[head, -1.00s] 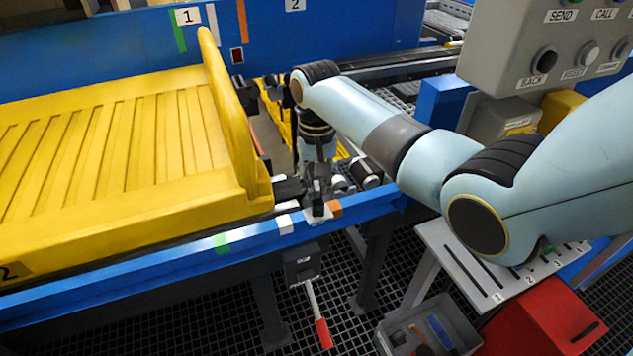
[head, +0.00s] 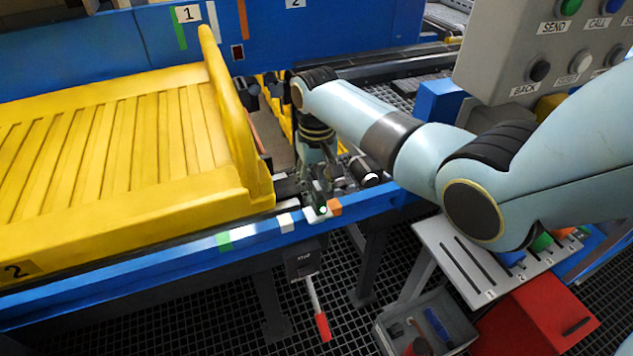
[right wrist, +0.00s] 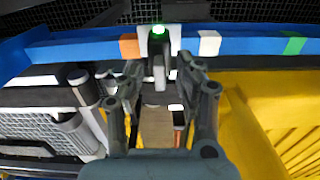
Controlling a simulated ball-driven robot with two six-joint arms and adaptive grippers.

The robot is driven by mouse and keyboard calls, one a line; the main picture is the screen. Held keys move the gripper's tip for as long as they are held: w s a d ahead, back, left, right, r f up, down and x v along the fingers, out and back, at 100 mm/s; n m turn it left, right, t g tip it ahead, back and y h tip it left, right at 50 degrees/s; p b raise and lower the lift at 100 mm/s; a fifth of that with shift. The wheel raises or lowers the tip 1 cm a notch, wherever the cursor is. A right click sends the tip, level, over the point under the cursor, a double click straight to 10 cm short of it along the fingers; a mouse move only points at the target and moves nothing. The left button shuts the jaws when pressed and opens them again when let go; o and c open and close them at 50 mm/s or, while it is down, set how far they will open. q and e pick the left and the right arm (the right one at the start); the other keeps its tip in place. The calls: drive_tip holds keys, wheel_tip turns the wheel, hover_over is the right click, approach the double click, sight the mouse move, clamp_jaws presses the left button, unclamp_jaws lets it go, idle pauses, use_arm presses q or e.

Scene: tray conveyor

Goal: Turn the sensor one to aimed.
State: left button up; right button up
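Sensor one is a small dark device on a pale bracket (head: 316,215) on the near blue rail, beside the yellow tray's right end. A green light (head: 322,209) glows on it. In the right wrist view the sensor (right wrist: 158,66) stands between my right gripper's fingers, its green light (right wrist: 158,30) lit. My right gripper (head: 318,188) points down over it in the head view; it also shows in the right wrist view (right wrist: 160,68). Its fingers are apart, with small gaps visible beside the sensor. The sensor head is partly hidden. My left gripper is out of view.
The yellow tray (head: 262,190) lies just left of the gripper. White, green and orange marks (head: 335,206) line the rail. A stop lever with a red handle (head: 322,327) hangs below. A button panel (head: 510,55), a slotted grey shelf (head: 450,265) and a red box (head: 535,318) are at right.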

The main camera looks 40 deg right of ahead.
sight(317, 185)
drive_tip(key=shift+r, duration=0.1)
wheel_tip(317, 185, up, 12)
idle(0.4)
idle(0.3)
